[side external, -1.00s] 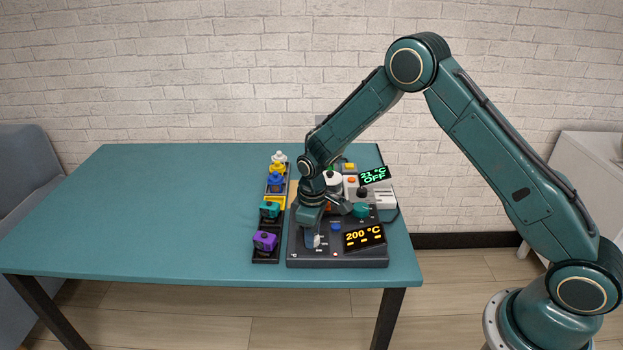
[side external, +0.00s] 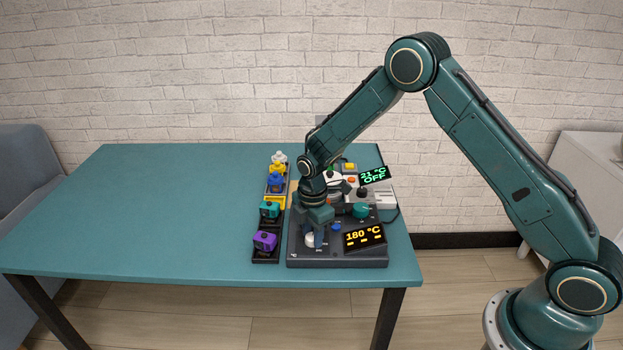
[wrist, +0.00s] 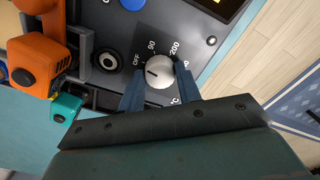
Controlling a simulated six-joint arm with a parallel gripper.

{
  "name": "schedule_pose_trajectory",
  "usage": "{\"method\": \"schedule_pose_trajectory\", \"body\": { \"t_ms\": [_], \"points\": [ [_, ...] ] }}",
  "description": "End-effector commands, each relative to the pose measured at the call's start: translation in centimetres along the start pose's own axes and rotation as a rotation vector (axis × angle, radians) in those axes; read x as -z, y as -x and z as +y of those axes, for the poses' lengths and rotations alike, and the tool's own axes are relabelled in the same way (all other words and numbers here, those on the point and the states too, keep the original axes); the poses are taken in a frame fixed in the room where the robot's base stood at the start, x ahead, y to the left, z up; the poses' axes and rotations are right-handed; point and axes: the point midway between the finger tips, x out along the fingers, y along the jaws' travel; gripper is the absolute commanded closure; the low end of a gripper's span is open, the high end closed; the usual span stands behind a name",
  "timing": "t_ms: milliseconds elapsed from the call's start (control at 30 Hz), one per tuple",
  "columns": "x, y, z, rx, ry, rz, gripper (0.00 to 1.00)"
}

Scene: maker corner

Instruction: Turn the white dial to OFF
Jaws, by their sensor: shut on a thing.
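The white dial (wrist: 160,72) sits on the dark front panel (wrist: 205,52) of a station, between the two blue fingers of my gripper (wrist: 158,85). The fingers are shut on its sides. Printed marks OFF, 90 and 200 curve around it, and another mark is partly hidden by a finger. A dark line shows on the left part of the dial's face, toward the OFF side. In the side view my gripper (side external: 314,238) points down at the dial (side external: 309,242), which is partly covered by it. The amber display (side external: 364,236) beside it reads 180 °C.
A blue button (side external: 336,227) and a teal knob (side external: 360,210) are on the same panel. Behind it a green display (side external: 374,175) reads 21 °C OFF. A black strip with teal and purple blocks (side external: 265,241) lies close on the left. The table's left side (side external: 140,215) is clear.

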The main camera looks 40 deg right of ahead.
Motion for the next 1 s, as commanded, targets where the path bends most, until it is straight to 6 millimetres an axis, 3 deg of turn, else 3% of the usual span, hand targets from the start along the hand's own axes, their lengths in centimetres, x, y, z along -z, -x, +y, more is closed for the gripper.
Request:
{"method": "schedule_pose_trajectory", "body": {
  "t_ms": [300, 800, 833, 933, 1000],
  "points": [
    [0.02, 0.07, 0.04, -0.001, 0.15, 0.0, 0.89],
    [0.03, 0.07, 0.04, -0.001, 0.177, 0.001, 0.89],
    [0.03, 0.07, 0.04, -0.001, 0.177, 0.001, 0.64],
    [0.03, 0.05, 0.04, -0.001, 0.176, 0.001, 0.45],
    [0.02, 0.05, 0.03, -0.001, 0.176, 0.0, 0.44]
  ]
}}
